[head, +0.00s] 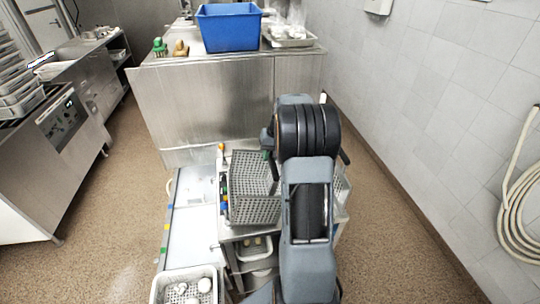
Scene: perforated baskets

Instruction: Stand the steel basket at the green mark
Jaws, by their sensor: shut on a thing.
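The steel basket (254,210) is a grey perforated box, left of my arm and over the steel stand in the middle of the view. It looks slightly tilted. My gripper (270,160) is at the basket's far right side, shut on it; my arm hides most of the gripper and the exact hold. Small coloured marks run along the left edge of the pale table, and more coloured spots show just left of the basket.
The pale table surface (193,225) left of the basket is mostly clear. A white tray (185,285) with white items stands at its near end. Another perforated basket (342,190) shows partly right of my arm. A blue bin (229,27) stands on the far steel counter.

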